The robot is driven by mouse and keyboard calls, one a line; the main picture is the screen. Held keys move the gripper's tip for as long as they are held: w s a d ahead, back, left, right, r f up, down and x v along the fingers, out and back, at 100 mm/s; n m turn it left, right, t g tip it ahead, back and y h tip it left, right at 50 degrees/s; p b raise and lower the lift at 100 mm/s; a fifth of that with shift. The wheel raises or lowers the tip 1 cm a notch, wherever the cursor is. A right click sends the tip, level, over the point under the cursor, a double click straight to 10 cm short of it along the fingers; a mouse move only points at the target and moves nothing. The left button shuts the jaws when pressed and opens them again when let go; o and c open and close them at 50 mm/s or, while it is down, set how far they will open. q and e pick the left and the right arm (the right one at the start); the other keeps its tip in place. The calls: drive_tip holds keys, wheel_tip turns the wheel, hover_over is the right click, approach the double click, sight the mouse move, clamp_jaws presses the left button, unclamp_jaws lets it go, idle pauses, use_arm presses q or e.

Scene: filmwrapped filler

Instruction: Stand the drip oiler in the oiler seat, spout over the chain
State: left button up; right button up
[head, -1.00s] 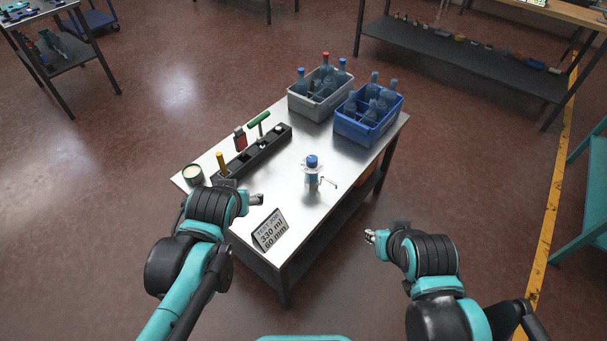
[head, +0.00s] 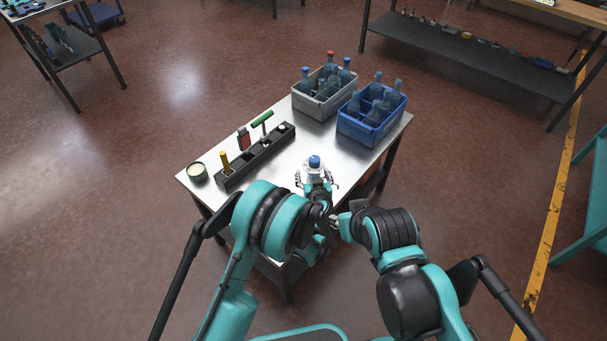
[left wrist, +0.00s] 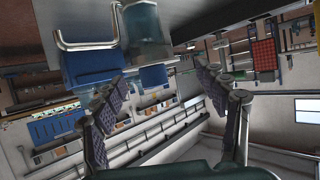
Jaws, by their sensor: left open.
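A small blue-capped thing (head: 314,162) with a pale collar stands near the table's right front edge. I cannot tell whether it is the drip oiler. My left gripper (head: 316,182) is open at its near side, with fingers spread left and right. In the left wrist view the open fingers (left wrist: 160,76) have a clear blue-grey body (left wrist: 145,28) above and between their tips, apart from the pads. A bent metal rod (left wrist: 88,44) is beside it. My right gripper (head: 337,224) is off the table's front edge, its fingers too small to read. No chain or oiler seat can be made out.
A grey crate (head: 318,108) and a blue crate (head: 365,133) of bottles stand at the table's back. A black rack (head: 262,162) with upright tools and a round tin (head: 197,172) are at left. The steel tabletop (head: 283,178) is bare between.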

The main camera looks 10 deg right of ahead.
sight(314, 169)
use_arm(q)
drive_tip(key=w+f+b, duration=0.1)
drive_tip(key=w, duration=0.1)
drive_tip(key=w+d+f+b, duration=0.1)
drive_tip(key=w+f, duration=0.1)
drive_tip(key=w+d+f+b, duration=0.1)
drive_tip(key=w+f, duration=0.1)
drive_tip(key=shift+w+f, duration=0.2)
drive_tip(key=shift+w, duration=0.05)
drive_tip(key=shift+r, duration=0.1)
drive_tip(key=shift+d, duration=0.1)
clamp_jaws()
